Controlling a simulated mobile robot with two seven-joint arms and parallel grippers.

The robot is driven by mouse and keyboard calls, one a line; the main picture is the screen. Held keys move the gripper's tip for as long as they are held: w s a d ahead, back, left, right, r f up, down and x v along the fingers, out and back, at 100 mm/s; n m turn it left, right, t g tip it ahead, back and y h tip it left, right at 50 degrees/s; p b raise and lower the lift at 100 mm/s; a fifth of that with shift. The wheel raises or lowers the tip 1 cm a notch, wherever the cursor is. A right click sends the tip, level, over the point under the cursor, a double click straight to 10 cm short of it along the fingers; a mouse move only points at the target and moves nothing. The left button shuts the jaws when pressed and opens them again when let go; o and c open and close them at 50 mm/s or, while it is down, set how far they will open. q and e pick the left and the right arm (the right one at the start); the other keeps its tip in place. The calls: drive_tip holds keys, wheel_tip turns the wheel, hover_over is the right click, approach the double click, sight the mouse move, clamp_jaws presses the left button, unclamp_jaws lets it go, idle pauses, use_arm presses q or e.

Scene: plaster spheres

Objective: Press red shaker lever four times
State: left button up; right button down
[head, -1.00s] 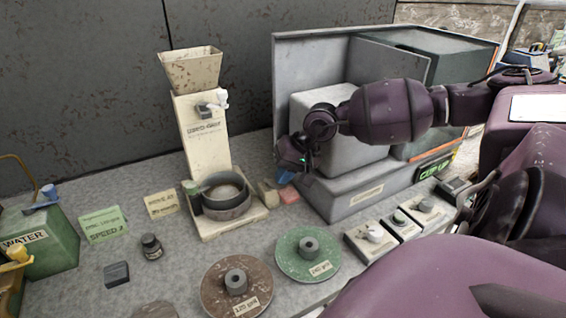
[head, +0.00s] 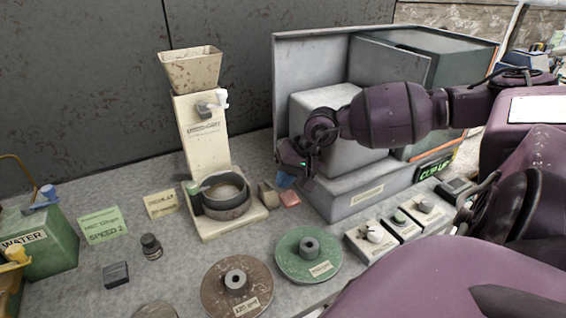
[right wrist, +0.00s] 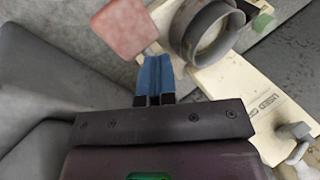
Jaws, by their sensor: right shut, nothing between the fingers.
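The red lever (head: 290,198) is a small flat red paddle low on the bench, between the cream dispenser stand and the grey machine. It also shows in the right wrist view (right wrist: 123,26) at the top, just beyond my fingertips. My right gripper (head: 285,181) points down just above the lever, with its blue fingers closed together and empty. The same closed fingers show in the right wrist view (right wrist: 155,75). Whether the fingertips touch the lever cannot be told. My left gripper is out of view.
The cream dispenser (head: 208,150) with a grey ring cup (head: 226,205) stands left of the lever. The grey machine (head: 368,200) stands close on the right. Brown (head: 237,287) and green (head: 308,254) weight discs lie in front.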

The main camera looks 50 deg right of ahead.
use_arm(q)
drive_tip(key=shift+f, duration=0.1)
use_arm(e)
drive_tip(key=shift+s+f, duration=0.1)
drive_tip(key=shift+f, duration=0.1)
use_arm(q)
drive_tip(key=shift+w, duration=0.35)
use_arm(e)
drive_tip(key=shift+s+a+f, duration=0.1)
drive_tip(key=shift+f, duration=0.15)
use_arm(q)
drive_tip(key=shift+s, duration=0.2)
use_arm(e)
drive_tip(key=shift+s+f, duration=0.1)
drive_tip(key=shift+f, duration=0.1)
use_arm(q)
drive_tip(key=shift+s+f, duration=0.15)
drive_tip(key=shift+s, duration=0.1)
